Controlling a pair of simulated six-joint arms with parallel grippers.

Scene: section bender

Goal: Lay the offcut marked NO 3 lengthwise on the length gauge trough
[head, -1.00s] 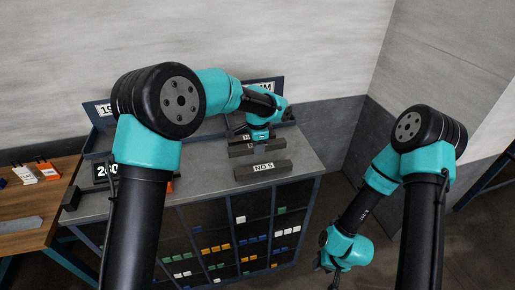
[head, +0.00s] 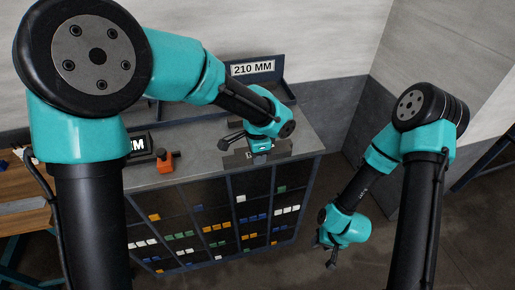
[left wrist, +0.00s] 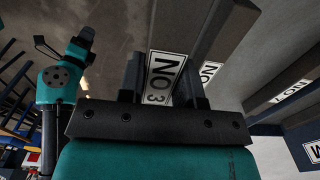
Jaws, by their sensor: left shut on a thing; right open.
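The offcut marked NO 3 (left wrist: 165,78) is between the fingers of my left gripper (left wrist: 160,92) in the left wrist view, its white label facing the camera. In the head view my left gripper (head: 259,150) is shut over dark bars near the bench's right front edge. It hides most of their labels, and I cannot tell how far the held offcut is off the bench. A black readout ending in M (head: 137,145) and an orange block (head: 165,160) show at left. My arm hides the area beside them; I cannot make out the trough. My right gripper (head: 330,255) is open and empty.
A grey bench (head: 195,150) stands over dark shelves with coloured bins (head: 215,228). Other labelled bars (left wrist: 208,70) lie close to the held offcut.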

